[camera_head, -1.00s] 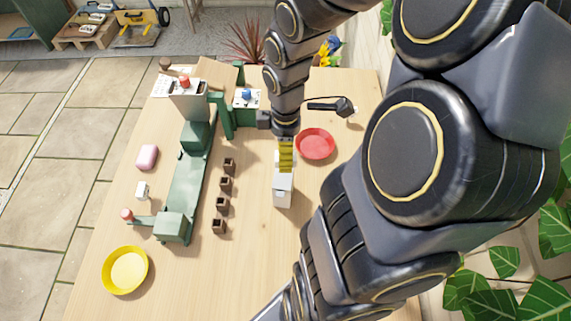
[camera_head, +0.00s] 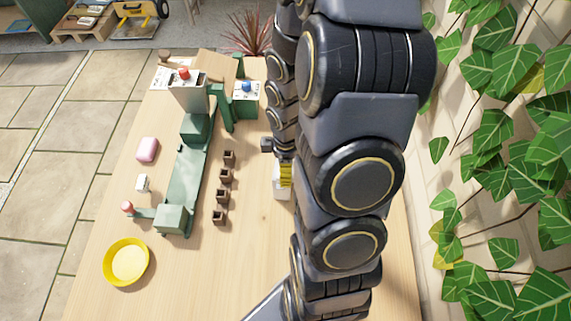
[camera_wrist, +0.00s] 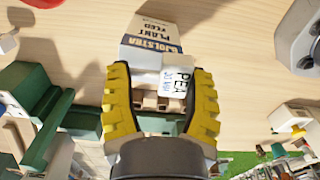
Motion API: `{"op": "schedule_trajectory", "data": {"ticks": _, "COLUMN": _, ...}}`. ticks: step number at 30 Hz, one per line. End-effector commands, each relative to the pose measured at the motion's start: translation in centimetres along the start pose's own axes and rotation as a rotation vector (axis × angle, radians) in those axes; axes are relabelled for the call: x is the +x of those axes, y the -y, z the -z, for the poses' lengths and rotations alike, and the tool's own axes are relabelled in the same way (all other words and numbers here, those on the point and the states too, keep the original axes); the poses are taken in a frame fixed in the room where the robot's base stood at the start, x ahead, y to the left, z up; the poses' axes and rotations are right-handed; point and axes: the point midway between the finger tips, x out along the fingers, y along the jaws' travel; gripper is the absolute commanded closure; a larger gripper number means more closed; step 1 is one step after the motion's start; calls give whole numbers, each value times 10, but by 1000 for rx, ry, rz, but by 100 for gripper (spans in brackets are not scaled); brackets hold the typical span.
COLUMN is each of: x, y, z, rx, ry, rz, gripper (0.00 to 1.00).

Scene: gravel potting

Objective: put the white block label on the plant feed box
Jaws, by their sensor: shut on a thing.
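My gripper (camera_wrist: 162,84) has yellow ribbed fingers and is shut on the white block label (camera_wrist: 178,84), which shows dark and blue lettering. The plant feed box (camera_wrist: 166,42), white and dark blue, lies just beyond the fingertips in the wrist view. The label overlaps the box's near edge there; I cannot tell whether they touch. In the head view the box (camera_head: 281,191) is beside my arm, partly hidden, with my gripper (camera_head: 286,174) at its upper part. The label cannot be made out in the head view.
Several small brown pots (camera_head: 225,176) stand in a row left of the box, beside a green machine (camera_head: 186,175). A pink block (camera_head: 147,150), a small white block (camera_head: 143,183) and a yellow dish (camera_head: 126,262) are farther left. Bare table lies between pots and box.

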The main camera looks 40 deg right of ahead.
Motion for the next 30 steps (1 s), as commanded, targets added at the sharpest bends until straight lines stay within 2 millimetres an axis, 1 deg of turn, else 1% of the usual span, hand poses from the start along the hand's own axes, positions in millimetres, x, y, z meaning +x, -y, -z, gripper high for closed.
{"op": "schedule_trajectory", "data": {"ticks": 1, "x": 3, "y": 1, "z": 0, "rx": 0, "ry": 1, "rz": 3, "gripper": 70}}
{"op": "schedule_trajectory", "data": {"ticks": 8, "x": 3, "y": 0, "z": 0, "rx": 1, "ry": -1, "rz": 0, "gripper": 70}}
{"op": "schedule_trajectory", "data": {"ticks": 11, "x": 6, "y": 0, "z": 0, "rx": 0, "ry": -1, "rz": 1, "gripper": 70}}
{"op": "schedule_trajectory", "data": {"ticks": 12, "x": 6, "y": 0, "z": 0, "rx": 1, "ry": -1, "rz": 1, "gripper": 34}}
{"op": "schedule_trajectory", "data": {"ticks": 13, "x": 6, "y": 0, "z": 0, "rx": 1, "ry": -1, "rz": 0, "gripper": 21}}
{"op": "schedule_trajectory", "data": {"ticks": 14, "x": 5, "y": 0, "z": 0, "rx": 1, "ry": -1, "rz": 0, "gripper": 18}}
{"op": "schedule_trajectory", "data": {"ticks": 24, "x": 7, "y": 0, "z": 0, "rx": 1, "ry": -1, "rz": 1, "gripper": 18}}
{"op": "schedule_trajectory", "data": {"ticks": 26, "x": 3, "y": 0, "z": 0, "rx": 2, "ry": -2, "rz": -1, "gripper": 18}}
{"op": "schedule_trajectory", "data": {"ticks": 30, "x": -13, "y": -1, "z": 1, "rx": 2, "ry": -5, "rz": -7, "gripper": 18}}
